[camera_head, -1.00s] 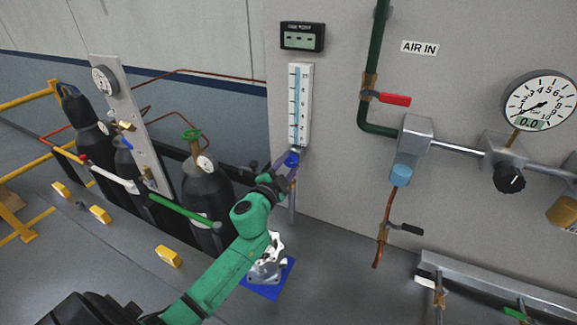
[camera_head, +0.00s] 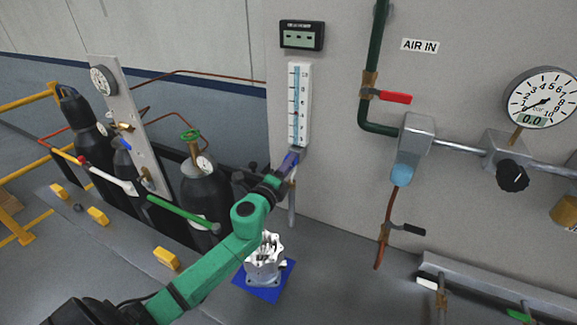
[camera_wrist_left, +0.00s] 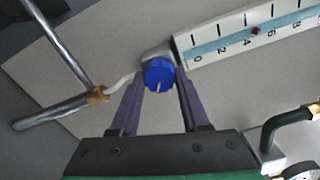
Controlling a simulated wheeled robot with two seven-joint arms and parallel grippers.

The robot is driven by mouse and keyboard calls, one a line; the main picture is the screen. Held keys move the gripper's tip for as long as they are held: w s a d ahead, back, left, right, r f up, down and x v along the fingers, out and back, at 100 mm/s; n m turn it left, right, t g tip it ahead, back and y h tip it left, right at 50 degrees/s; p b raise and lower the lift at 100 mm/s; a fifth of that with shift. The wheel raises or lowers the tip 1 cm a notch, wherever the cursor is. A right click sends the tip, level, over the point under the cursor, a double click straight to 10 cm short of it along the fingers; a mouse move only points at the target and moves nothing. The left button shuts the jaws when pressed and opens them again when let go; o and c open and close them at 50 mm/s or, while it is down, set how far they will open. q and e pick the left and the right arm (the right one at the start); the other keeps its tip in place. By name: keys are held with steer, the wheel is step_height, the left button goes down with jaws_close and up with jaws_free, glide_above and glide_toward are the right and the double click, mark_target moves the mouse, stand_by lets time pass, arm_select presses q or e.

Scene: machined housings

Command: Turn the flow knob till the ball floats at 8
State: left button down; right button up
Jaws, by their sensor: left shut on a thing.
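The flowmeter (camera_head: 304,105) is a white upright scale with a pale blue tube on the grey panel. It also shows tilted in the left wrist view (camera_wrist_left: 235,47). There a small dark red ball (camera_wrist_left: 255,30) sits in the tube between the 4 and 6 marks, about midway. The blue flow knob (camera_wrist_left: 159,73) is at the zero end of the scale. My left gripper (camera_wrist_left: 161,80) is shut on the knob, with a purple finger on either side. In the head view my left gripper (camera_head: 290,160) is just below the flowmeter and largely hides the knob. My right gripper is out of view.
A digital display (camera_head: 302,36) is above the flowmeter. A green pipe with a red-handled valve (camera_head: 392,97) runs down to its right. Dark gas cylinders (camera_head: 207,190) stand to the left. A metal housing (camera_head: 264,262) sits on a blue mat (camera_head: 273,288) below my arm.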

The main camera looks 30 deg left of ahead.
arm_select(q)
steer(key=m+p, duration=0.1)
steer(key=m, duration=0.5)
steer(key=m+p, duration=0.1)
steer(key=m, duration=0.5)
steer(key=m+p, duration=0.1)
steer(key=m, duration=0.5)
steer(key=shift+a+r+m, duration=0.25)
steer(key=shift+r+m, duration=0.05)
stand_by(0.3)
steer(key=c, duration=0.7)
jaws_free()
steer(key=o, duration=0.3)
steer(key=shift+w, duration=0.1)
steer(key=shift+d+f, duration=0.1)
steer(key=shift+f, duration=0.1)
